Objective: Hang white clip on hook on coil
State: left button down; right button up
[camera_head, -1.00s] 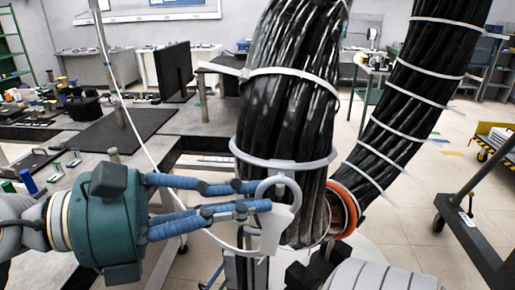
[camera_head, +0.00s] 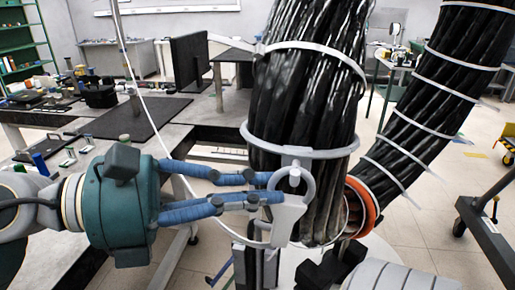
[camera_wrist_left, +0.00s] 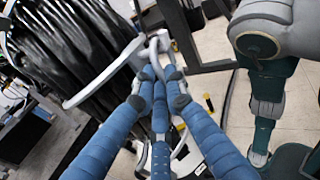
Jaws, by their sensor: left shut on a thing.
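The coil (camera_head: 305,105) is a thick bundle of black cables standing upright in the head view. A white collar (camera_head: 325,153) rings it, with a small hook (camera_head: 294,160) at its front. The white clip (camera_head: 287,217) has an open ring on top and a flat body below. My left gripper (camera_head: 277,189), with blue fingers, is shut on the clip's left side. The ring surrounds the hook's tip in the head view; I cannot tell whether it bears on it. The left wrist view shows the blue fingers (camera_wrist_left: 160,82) at the clip, beside the coil. My right gripper is not visible.
A white cord (camera_head: 135,85) loops down behind my left gripper. A second black coil (camera_head: 420,110) slants at the right, above an orange ring (camera_head: 362,205). A grey workbench (camera_head: 180,120) with tools stands at the left. A dark wheeled frame (camera_head: 480,215) stands at the right.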

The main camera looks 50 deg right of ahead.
pick_arm(q)
jog(key=shift+a, duration=0.1)
jog(key=c, duration=1.7)
grip_release()
jog(key=v, duration=0.8)
jog(key=shift+r, duration=0.1)
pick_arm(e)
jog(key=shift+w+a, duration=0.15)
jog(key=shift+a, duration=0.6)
